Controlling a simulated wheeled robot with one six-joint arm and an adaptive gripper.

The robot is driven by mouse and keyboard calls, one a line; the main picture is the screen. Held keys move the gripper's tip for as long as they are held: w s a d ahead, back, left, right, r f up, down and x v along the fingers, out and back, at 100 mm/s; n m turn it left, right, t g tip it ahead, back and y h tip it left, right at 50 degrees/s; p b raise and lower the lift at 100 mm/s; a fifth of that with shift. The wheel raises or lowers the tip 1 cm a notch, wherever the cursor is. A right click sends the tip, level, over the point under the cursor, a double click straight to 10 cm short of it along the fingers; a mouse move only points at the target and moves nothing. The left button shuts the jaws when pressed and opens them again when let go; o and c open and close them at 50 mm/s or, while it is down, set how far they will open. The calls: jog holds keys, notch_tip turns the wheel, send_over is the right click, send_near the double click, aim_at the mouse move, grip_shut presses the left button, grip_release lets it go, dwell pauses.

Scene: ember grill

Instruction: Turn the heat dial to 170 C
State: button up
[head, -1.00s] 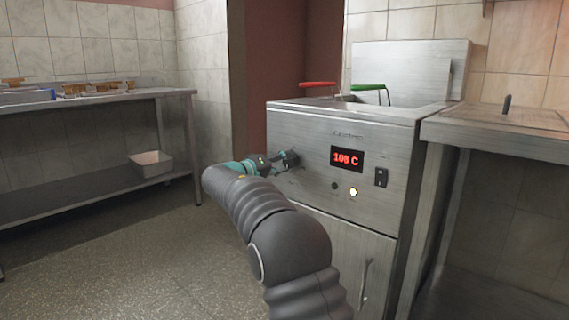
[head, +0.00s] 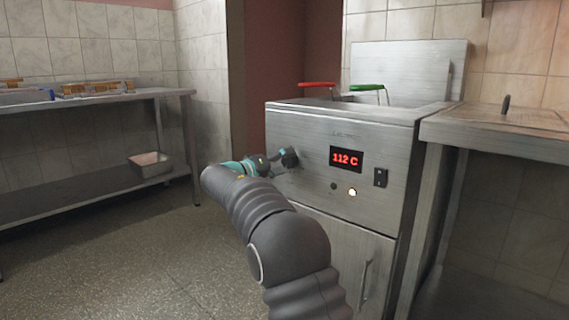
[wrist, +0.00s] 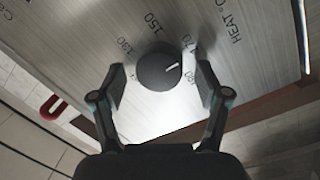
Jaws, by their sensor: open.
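The heat dial (wrist: 158,68) is a round black knob on the steel front panel of the fryer (head: 345,215). Its white pointer mark faces right in the wrist view, near the partly covered 170 label (wrist: 188,42). The 130 and 150 labels stand to its left and above. My gripper (wrist: 160,86) is open, with one finger on each side of the dial and a visible gap on both sides. In the head view, my gripper (head: 274,163) is at the panel's left, by the dial (head: 290,158).
A lit lamp (head: 352,192) and a black switch (head: 380,177) are on the panel right of the dial. Red (head: 317,84) and green (head: 367,87) basket handles stick out above. A steel counter (head: 500,137) adjoins at right. The floor at left is clear.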

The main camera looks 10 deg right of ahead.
jog(key=v, duration=1.2)
